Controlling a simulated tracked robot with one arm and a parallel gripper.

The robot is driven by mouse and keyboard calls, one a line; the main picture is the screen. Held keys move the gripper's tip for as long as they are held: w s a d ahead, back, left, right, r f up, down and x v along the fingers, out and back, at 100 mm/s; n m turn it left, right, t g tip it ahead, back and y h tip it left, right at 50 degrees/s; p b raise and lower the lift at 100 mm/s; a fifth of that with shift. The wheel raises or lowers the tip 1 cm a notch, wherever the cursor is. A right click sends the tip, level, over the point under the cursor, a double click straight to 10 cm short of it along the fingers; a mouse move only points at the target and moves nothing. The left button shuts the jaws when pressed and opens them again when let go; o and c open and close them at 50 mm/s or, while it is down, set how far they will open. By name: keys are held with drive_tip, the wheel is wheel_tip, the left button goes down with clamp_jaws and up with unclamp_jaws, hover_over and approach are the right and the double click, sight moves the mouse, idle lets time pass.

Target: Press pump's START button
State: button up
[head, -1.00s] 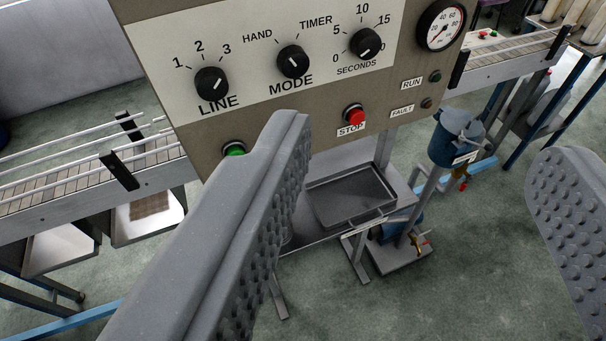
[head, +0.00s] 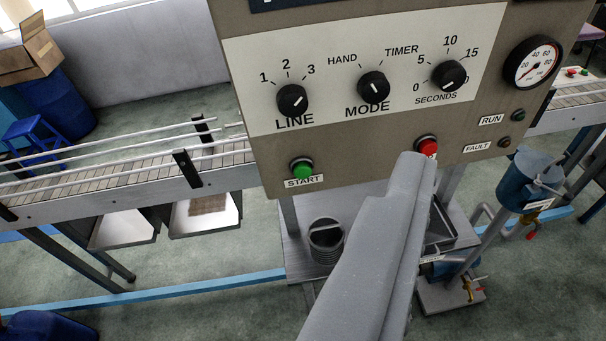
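The green START button (head: 302,168) sits at the lower left of the grey-brown control panel (head: 350,160), with its START label (head: 304,182) below it. It is in plain view and nothing touches it. My gripper (head: 420,162) appears shut and empty, its fingers pressed together as one grey shape rising from the bottom. Its tip lies to the right of the START button in the picture, just below the red STOP button (head: 427,146). It covers the STOP label and part of that button. I cannot tell the gap in depth between tip and panel.
Above the buttons are the LINE knob (head: 292,99), MODE knob (head: 374,85) and SECONDS knob (head: 449,75). A gauge (head: 533,62) is at the right. A conveyor (head: 120,170) runs left behind the panel. A bucket (head: 326,240) stands below.

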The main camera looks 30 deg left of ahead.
clamp_jaws()
idle(1.5)
